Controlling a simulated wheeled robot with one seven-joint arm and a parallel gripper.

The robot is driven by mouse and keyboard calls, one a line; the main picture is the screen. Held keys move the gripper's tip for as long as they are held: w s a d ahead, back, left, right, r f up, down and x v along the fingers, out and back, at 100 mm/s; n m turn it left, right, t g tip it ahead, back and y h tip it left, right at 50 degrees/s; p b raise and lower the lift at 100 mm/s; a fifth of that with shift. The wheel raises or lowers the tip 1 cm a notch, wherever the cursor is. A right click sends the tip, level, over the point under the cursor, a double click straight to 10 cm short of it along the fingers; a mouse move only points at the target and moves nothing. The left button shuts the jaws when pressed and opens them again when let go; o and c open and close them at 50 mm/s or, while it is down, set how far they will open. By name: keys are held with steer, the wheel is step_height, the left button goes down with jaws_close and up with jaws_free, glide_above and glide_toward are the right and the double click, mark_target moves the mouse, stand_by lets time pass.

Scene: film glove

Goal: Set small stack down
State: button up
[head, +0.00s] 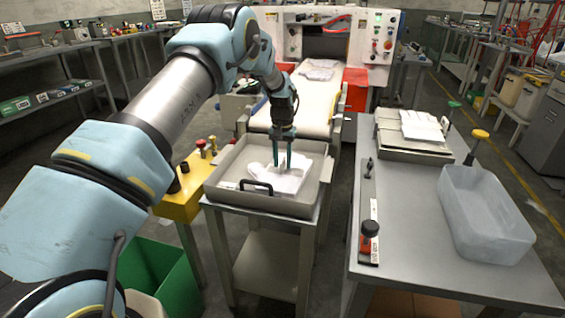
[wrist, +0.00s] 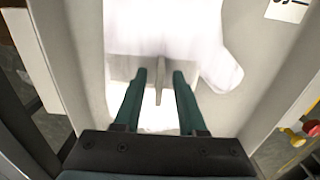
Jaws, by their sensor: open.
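A small stack of white film gloves (head: 287,184) lies in the shallow grey metal tray (head: 222,172) on a stand in front of the machine. In the wrist view the white stack (wrist: 170,32) fills the upper middle and a finger-like part reaches right. My gripper (head: 281,160) points down over the tray, at the stack. In the wrist view my gripper (wrist: 160,73) has its two green fingers apart, with a thin upright grey piece between them. I cannot tell whether the fingers touch the stack.
On the right table (head: 400,235), a metal plate fixture (head: 395,150) holds another white glove stack (head: 423,126). A translucent bin (head: 485,215) stands at the right edge. A conveyor (head: 305,98) lies behind; a green bin (head: 160,272) stands lower left.

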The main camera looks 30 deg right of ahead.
step_height(320, 180, up, 12)
steer(key=f+b, duration=0.1)
steer(key=w+a+r+n, duration=0.1)
steer(key=a+r, duration=0.1)
steer(key=a, duration=0.6)
steer(key=w+a+r+n, duration=0.1)
steer(key=a+r, duration=0.1)
steer(key=a, duration=0.6)
steer(key=s+a+n, duration=0.1)
steer(key=s+a, duration=0.2)
steer(key=a, duration=0.4)
steer(key=s+a+r+n+t, duration=0.1)
steer(key=s+a, duration=0.3)
steer(key=a, duration=0.3)
steer(key=s+a+n, duration=0.2)
steer(key=s+a, duration=0.1)
steer(key=a, duration=0.4)
steer(key=s+a+f+n, duration=0.1)
steer(key=s+a, duration=0.7)
steer(key=s, duration=0.2)
steer(key=shift+s+t, duration=0.2)
steer(key=shift+t, duration=0.1)
step_height(320, 180, up, 6)
steer(key=p, duration=0.6)
